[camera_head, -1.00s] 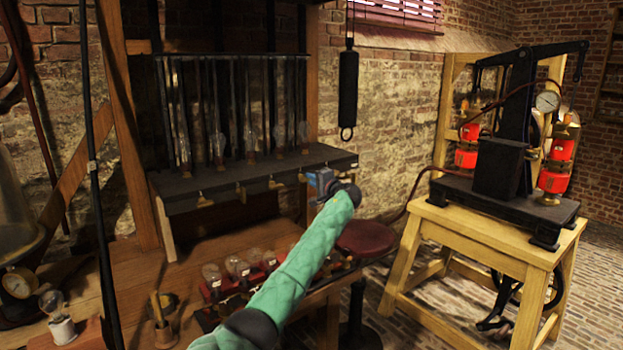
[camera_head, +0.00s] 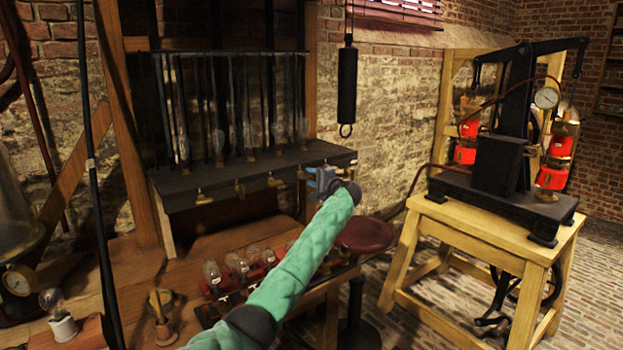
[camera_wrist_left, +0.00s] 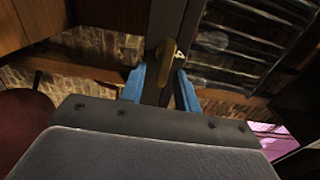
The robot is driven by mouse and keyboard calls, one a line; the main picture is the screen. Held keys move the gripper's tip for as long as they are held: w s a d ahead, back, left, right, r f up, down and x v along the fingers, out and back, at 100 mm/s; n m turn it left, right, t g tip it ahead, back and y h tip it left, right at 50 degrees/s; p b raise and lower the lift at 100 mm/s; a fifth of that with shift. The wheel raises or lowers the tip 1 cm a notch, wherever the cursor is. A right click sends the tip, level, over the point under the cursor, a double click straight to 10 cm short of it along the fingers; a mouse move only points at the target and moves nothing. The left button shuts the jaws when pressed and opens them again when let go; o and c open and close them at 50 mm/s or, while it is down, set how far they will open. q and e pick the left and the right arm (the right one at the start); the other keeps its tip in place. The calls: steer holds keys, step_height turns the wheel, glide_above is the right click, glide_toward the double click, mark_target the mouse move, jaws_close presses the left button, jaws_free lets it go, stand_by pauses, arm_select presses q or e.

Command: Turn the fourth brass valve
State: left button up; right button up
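A row of brass valves (camera_head: 240,188) sits along the front edge of a dark shelf (camera_head: 250,172). The fourth brass valve (camera_head: 304,174) is at the right end. In the left wrist view this valve (camera_wrist_left: 166,60) stands ahead of the fingers, with a small white mark beside it. My left gripper (camera_head: 312,181) is at the shelf's right front corner, close to that valve. Its blue fingers (camera_wrist_left: 160,76) are apart, one on each side of the valve's lower end; I see no clear contact. My right gripper is not in view.
Glass bulbs and rods stand on the shelf. Below, a red rack with bulbs (camera_head: 238,268) sits on the wooden bench (camera_head: 190,255). A black cylinder (camera_head: 347,85) hangs to the right of the shelf. A red stool (camera_head: 364,235) and a pump on a wooden stand (camera_head: 480,230) are further right.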

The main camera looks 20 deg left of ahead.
arm_select(q)
steer(key=shift+s, duration=0.1)
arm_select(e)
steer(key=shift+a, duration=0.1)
